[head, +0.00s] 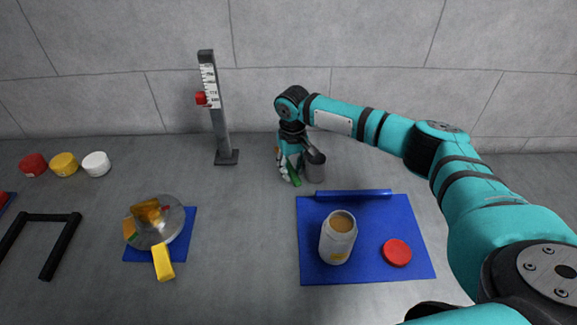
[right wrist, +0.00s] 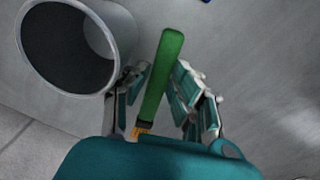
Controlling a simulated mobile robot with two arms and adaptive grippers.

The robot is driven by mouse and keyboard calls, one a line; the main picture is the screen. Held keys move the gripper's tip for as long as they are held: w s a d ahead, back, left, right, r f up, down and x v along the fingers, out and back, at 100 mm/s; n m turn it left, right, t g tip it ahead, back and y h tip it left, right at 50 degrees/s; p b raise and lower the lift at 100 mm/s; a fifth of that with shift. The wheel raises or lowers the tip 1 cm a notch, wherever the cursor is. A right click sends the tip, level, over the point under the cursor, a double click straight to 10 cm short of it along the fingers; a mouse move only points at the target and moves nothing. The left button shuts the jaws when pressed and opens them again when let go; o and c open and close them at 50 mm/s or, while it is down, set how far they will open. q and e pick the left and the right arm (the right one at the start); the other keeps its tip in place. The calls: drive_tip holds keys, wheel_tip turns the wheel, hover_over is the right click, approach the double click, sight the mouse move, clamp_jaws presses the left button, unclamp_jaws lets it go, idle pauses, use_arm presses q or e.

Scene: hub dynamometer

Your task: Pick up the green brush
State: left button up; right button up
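The green brush (right wrist: 161,75) lies between the two fingers of my right gripper (right wrist: 158,82) in the right wrist view. Its handle points away from the palm and its tan bristles are near the palm. The fingers close in on both sides of the handle and appear shut on it. In the head view the right gripper (head: 291,158) is at the back of the table, and the green handle (head: 294,174) shows below it. The brush is beside a grey cup (head: 316,168), outside it. My left gripper is not in view.
The grey cup (right wrist: 112,40) is close to the fingers. A blue mat (head: 409,222) in front holds a jar (head: 337,240), a red lid (head: 397,252) and a blue bar (head: 353,195). A gauge post (head: 220,125) stands to the left. Table between the two mats is clear.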

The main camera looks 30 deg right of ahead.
clamp_jaws()
